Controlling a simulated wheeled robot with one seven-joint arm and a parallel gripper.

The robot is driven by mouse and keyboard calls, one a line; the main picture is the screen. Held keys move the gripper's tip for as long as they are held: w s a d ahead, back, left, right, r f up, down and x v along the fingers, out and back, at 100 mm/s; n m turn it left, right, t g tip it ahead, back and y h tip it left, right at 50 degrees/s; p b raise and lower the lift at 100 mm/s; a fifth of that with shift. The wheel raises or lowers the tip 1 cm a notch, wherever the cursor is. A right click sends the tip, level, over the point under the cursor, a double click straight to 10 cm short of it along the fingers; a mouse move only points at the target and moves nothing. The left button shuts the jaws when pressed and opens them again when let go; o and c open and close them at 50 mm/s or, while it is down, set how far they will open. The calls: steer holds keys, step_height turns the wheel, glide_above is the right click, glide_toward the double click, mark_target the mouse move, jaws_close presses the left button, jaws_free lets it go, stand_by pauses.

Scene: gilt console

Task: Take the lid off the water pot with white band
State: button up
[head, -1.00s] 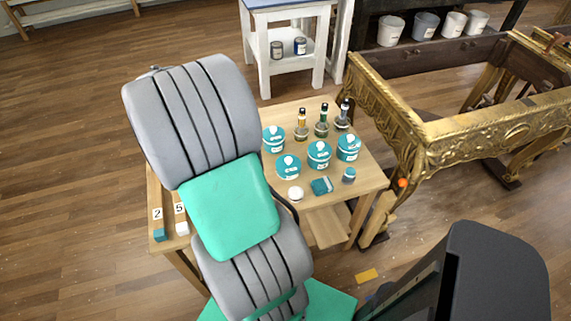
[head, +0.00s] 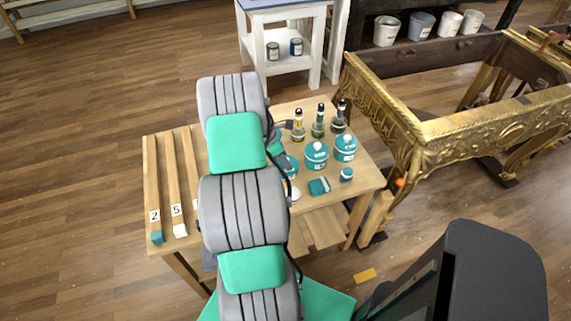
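Teal pots with round knobbed lids and white markings stand on the wooden table. Two show clearly in the head view, a middle pot (head: 316,156) and a right pot (head: 345,148). A third pot (head: 291,166) is mostly hidden behind my arm. The markings are too small to tell which pot is the one with the white band. My gripper (head: 283,128) shows only as a small dark part beside my arm, at the left of the bottles and above the pots in the picture. Its fingertips are not clear, so its opening and any contact are hidden.
Three dark-necked bottles (head: 319,122) stand behind the pots. A teal block (head: 319,187), a small jar (head: 346,174) and a white round thing (head: 295,194) lie in front. Wooden strips labelled 2 and 5 (head: 176,185) lie left. A gilt console frame (head: 400,125) stands close on the right.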

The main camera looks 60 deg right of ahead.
steer(key=shift+c, duration=0.4)
jaws_close()
